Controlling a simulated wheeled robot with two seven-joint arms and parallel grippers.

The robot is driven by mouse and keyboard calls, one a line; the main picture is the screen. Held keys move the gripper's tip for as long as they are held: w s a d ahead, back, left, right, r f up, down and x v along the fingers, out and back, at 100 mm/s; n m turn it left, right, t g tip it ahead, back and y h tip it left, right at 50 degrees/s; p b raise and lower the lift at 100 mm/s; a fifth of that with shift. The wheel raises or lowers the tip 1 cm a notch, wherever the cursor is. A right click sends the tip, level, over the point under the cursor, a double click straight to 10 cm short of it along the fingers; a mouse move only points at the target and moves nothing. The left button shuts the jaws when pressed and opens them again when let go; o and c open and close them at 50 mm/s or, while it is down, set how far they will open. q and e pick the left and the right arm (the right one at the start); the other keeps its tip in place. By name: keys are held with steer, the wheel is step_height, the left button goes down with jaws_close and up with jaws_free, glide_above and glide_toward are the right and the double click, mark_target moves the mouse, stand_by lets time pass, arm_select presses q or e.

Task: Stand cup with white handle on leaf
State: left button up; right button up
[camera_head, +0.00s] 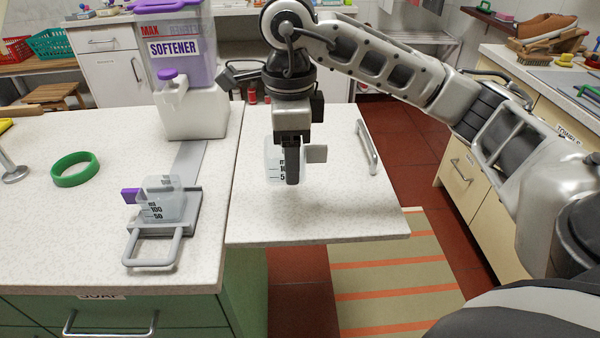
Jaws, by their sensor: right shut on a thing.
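My right gripper (291,168) points straight down over the leaf (340,215), the speckled white flap to the right of the counter. The cup is upright and partly hidden by the fingers. I cannot tell whether its base touches the leaf. A second clear cup (163,204) with a purple handle (130,195) stands on a grey sliding holder (190,222) on the counter. My left gripper is not in view.
A softener dispenser (190,60) stands at the back of the counter (110,250). A green ring (75,169) lies at the left. The leaf carries a metal bar handle (367,146) near its right edge. The front of the leaf is clear.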

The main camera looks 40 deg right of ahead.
steer(key=shift+w+d+f, duration=0.2)
steer(key=shift+d+f, duration=0.25)
steer(key=shift+f, duration=0.1)
steer(key=shift+w+d+f, duration=0.15)
steer(key=shift+d+f, duration=0.3)
steer(key=shift+f, duration=0.1)
steer(key=f, duration=0.1)
steer(key=f+p, duration=0.1)
steer(key=f, duration=0.1)
steer(key=shift+w+d+f, duration=0.1)
steer(key=shift+d, duration=0.25)
steer(key=shift+f, duration=0.3)
steer(key=shift+f, duration=0.15)
steer(key=o, duration=1)
steer(key=shift+c, duration=0.2)
